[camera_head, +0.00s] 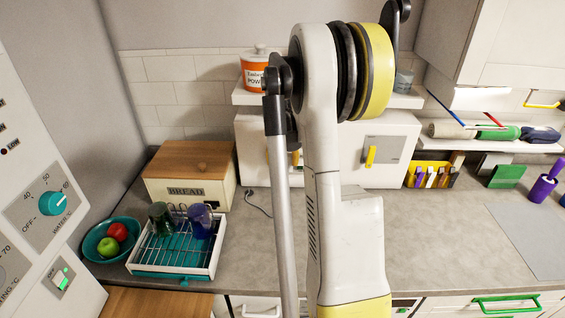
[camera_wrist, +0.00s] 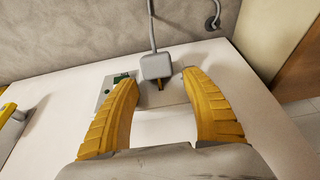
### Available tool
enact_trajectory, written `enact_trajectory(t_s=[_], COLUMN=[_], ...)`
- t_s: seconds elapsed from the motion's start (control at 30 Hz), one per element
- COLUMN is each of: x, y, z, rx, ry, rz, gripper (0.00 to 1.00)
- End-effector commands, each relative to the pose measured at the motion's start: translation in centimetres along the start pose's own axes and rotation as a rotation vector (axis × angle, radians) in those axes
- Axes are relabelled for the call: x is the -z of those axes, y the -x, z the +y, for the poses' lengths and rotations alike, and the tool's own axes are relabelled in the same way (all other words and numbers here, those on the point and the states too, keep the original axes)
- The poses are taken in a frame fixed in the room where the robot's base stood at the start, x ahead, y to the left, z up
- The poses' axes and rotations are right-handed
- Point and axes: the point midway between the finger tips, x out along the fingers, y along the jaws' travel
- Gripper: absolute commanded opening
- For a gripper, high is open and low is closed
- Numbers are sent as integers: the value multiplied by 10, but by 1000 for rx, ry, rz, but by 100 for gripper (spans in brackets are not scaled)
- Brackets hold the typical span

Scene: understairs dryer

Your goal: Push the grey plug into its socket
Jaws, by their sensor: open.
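The grey plug (camera_wrist: 155,66) shows in the wrist view as a small pale block with a grey cable running up from it. A short brownish-yellow part sticks out of its near side. My gripper (camera_wrist: 157,80) is open, its two yellow fingers apart on either side of the plug, with visible gaps. The plug lies at about the fingertips. A grey plate (camera_wrist: 105,90) with a green patch lies partly behind the left finger; I cannot tell whether it is the socket. In the head view my arm hides the gripper, and I cannot make out plug or socket.
In the head view a white cabinet (camera_head: 255,150) stands against the wall behind my arm. A bread box (camera_head: 190,190), a dish rack (camera_head: 142,255) with mugs and a fruit bowl (camera_head: 92,243) stand left.

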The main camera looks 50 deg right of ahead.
Motion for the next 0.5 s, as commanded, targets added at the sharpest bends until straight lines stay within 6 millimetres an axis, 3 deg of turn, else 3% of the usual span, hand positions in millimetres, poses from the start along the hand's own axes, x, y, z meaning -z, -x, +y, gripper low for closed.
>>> enact_trajectory(t_s=[0.5], x=[-1], y=[101], z=[-1], rx=[0], ry=[1], rz=[0], gripper=[59])
